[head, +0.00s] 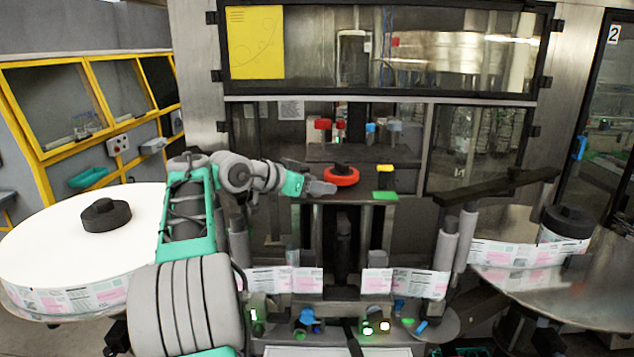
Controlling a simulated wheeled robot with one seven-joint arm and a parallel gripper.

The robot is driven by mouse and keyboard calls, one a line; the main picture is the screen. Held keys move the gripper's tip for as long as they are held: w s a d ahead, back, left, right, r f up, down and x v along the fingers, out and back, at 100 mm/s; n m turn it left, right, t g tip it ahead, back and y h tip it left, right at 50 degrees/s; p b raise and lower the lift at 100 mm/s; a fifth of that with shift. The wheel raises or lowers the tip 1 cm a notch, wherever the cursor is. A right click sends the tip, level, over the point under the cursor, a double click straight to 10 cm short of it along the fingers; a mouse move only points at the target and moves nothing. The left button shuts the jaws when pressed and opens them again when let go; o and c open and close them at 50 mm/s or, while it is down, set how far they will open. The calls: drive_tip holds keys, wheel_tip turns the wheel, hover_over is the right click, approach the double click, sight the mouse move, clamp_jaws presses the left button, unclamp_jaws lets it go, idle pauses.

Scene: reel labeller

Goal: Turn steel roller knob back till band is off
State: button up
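My gripper (322,188) is in the middle of the head view, reaching in from the left at the height of the machine's upper plate. Its fingertips are close to the left side of a red ring with a black knob (341,175) on top; I cannot tell if they touch it. The finger gap is too small to make out. Steel rollers (445,252) stand upright right of the centre. The printed label band (420,283) runs across the front in white and pink pieces, with a dark gap in the middle. I cannot tell which part is the steel roller knob.
A large white reel (60,235) with a black hub lies at the left. Another reel hub (567,221) stands on a steel disc at the right. A dark bar (495,187) juts out at the right. Glazed machine doors (380,50) close off the back.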

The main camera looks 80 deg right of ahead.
drive_tip(key=shift+f, duration=0.1)
clamp_jaws()
idle(0.6)
